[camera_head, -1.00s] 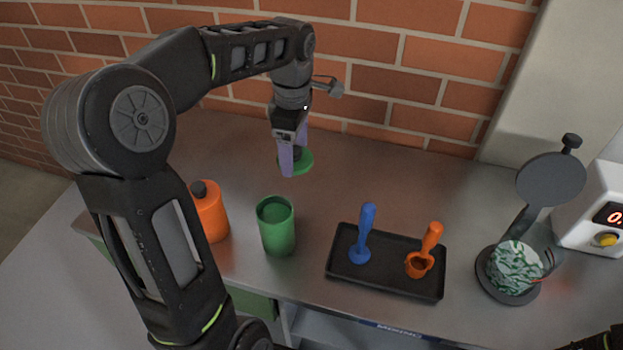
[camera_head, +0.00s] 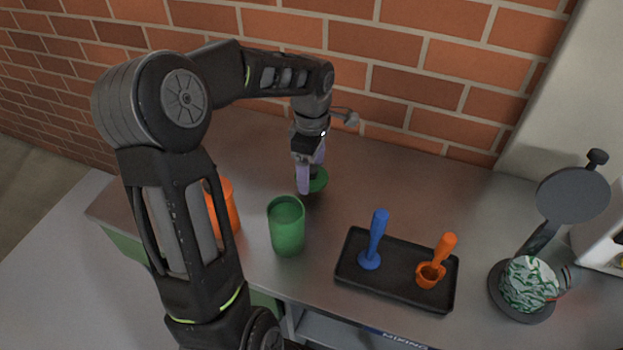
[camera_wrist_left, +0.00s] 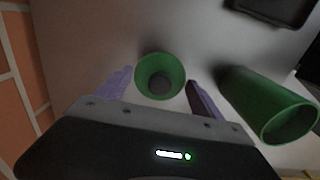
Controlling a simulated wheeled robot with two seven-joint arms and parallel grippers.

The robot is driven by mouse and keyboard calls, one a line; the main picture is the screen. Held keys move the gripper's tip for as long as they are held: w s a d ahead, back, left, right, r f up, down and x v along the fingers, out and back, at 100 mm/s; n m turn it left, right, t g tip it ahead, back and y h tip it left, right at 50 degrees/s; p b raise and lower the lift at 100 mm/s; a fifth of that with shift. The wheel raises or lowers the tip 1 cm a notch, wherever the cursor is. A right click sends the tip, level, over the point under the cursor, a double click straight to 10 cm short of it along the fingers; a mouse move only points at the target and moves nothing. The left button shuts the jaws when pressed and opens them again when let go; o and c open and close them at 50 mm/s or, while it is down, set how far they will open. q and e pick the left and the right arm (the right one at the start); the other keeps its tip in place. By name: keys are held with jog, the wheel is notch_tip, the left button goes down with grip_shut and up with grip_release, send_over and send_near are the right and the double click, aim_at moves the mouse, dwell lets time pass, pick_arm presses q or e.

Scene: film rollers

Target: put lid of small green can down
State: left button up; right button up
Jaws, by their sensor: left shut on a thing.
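The small green can (camera_head: 287,228) stands upright and open on the metal table, left of the middle. It also shows at the right in the left wrist view (camera_wrist_left: 262,105). Its green lid (camera_head: 320,182) is behind the can, at my left gripper (camera_head: 311,183). In the left wrist view the lid (camera_wrist_left: 160,75) appears round with a dark grey centre, between the purple fingers. My left gripper is shut on the lid, low over the table. I cannot tell whether the lid touches the tabletop. My right gripper is out of view.
An orange bottle (camera_head: 229,208) is partly hidden behind my left arm. A black tray (camera_head: 395,289) holds a blue tool (camera_head: 375,240) and an orange tool (camera_head: 437,262). A dark round stand with a green-and-white filled container (camera_head: 528,284) is at the right. A brick wall stands behind.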

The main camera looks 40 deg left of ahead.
aim_at(311, 181)
pick_arm(q)
notch_tip(311, 181, down, 4)
jog(key=shift+r, duration=0.15)
dwell(0.4)
jog(key=o, duration=1.4)
jog(key=shift+c, duration=0.2)
